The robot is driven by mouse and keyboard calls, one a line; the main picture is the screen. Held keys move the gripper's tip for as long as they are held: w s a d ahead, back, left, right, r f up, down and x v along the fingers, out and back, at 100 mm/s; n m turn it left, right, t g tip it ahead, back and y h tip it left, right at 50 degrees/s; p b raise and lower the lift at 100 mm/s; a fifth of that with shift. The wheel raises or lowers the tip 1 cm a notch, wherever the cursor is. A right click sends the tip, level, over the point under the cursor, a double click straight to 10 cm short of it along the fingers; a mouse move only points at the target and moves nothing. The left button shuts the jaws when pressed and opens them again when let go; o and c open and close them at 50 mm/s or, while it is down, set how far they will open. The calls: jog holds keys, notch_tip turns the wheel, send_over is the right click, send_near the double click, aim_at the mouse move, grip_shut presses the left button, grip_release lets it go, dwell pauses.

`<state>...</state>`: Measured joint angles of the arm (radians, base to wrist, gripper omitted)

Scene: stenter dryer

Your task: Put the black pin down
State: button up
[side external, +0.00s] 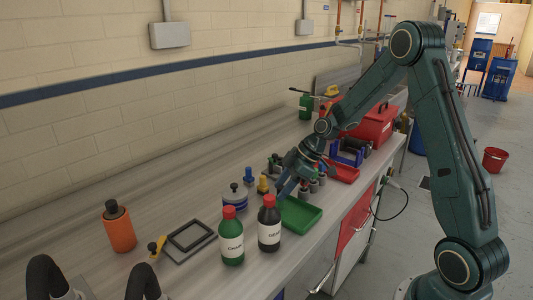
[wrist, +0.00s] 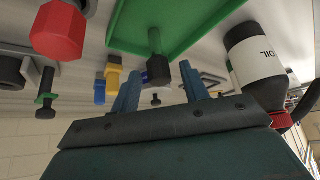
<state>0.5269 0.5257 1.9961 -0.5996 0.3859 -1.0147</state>
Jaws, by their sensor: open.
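My gripper (wrist: 160,80) is open, with its two blue fingers apart. In the side view my gripper (side external: 284,190) is low over the bench, just behind the green tray (side external: 301,226). In the wrist view a black-headed pin (wrist: 158,70) shows between the fingertips, its stem overlapping the edge of the green tray (wrist: 190,40). The fingers do not appear to touch it. I cannot tell whether it stands on the bench or in the tray. A smaller black pin (wrist: 156,99) shows beyond it. Another black pin with a green collar (wrist: 46,97) is at the left.
A red-capped black bottle (side external: 269,224) and green bottle (side external: 231,237) stand close in front of the tray. A yellow pin (side external: 263,185), a blue pin (side external: 249,175) and a blue-banded pot (side external: 235,197) stand left of my gripper. A red toolbox (side external: 376,127) is behind.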

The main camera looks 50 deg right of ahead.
jog(key=v, duration=1.1)
dwell(0.4)
jog(key=s+a+r+m+h, duration=0.3)
jog(key=s+a+r+m, duration=0.1)
jog(key=s+a+r, duration=0.6)
jog(key=s+a+m, duration=0.2)
jog(key=s, duration=0.4)
jog(key=s+a+f+m+t+h, duration=0.1)
jog(key=s+a+m, duration=0.1)
jog(key=s, duration=0.4)
jog(key=shift+s+f+m+h, duration=0.2)
jog(key=shift+s+m+h, duration=0.15)
jog(key=shift+m, duration=0.15)
